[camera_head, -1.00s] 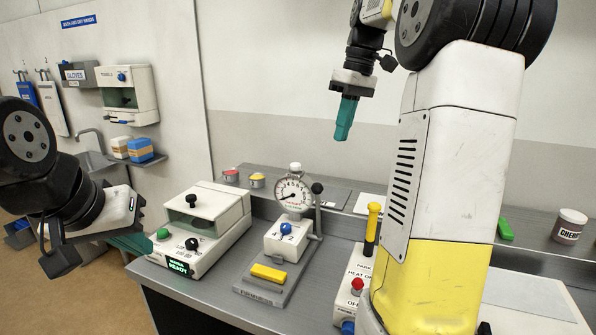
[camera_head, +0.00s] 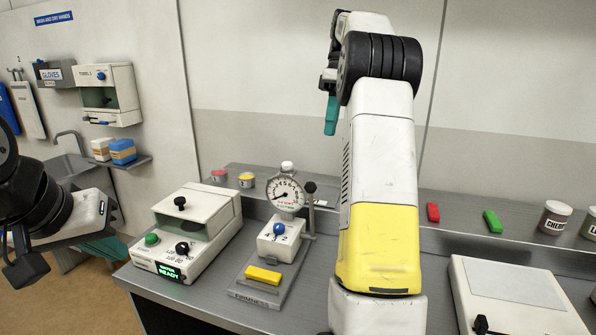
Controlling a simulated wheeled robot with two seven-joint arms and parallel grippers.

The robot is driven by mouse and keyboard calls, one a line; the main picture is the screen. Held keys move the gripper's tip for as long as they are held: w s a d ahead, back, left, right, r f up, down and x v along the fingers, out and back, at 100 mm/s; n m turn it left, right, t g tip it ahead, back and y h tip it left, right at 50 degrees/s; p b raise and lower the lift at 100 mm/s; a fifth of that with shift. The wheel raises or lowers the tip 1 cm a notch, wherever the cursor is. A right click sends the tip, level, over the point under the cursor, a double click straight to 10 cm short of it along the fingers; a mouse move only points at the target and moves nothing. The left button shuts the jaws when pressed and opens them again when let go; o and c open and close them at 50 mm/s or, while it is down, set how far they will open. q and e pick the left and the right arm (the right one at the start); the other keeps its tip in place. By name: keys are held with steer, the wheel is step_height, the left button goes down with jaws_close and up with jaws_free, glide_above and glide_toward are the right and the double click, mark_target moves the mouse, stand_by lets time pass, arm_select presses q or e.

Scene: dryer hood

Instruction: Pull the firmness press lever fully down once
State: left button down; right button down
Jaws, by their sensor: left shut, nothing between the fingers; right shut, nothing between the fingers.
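The firmness press (camera_head: 280,241) stands on the bench at the middle, with a round dial gauge (camera_head: 286,194) above a white block with a blue knob. Its lever, a grey arm with a black ball knob (camera_head: 310,187), stands upright at the right side of the dial. A yellow block (camera_head: 263,275) lies at the front of its base plate. My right gripper (camera_head: 331,116) has teal fingers pointing down, shut and empty, high above and behind the press. My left gripper (camera_head: 103,249) is shut and empty at the left, partly hidden by my arm, apart from the press.
A white box machine (camera_head: 187,236) with a green-lit display stands left of the press. My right arm blocks the bench right of the press. A red block (camera_head: 433,212), green block (camera_head: 492,221), jars (camera_head: 554,218) and a white flat-topped unit (camera_head: 515,295) are further right.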

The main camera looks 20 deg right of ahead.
steer(key=s+a+f, duration=0.2)
steer(key=f, duration=0.3)
steer(key=s+a+f, duration=0.2)
steer(key=a+f, duration=0.1)
steer(key=f, duration=0.2)
steer(key=shift+s, duration=0.25)
steer(key=shift+s+a, duration=0.1)
steer(key=shift+a, duration=0.1)
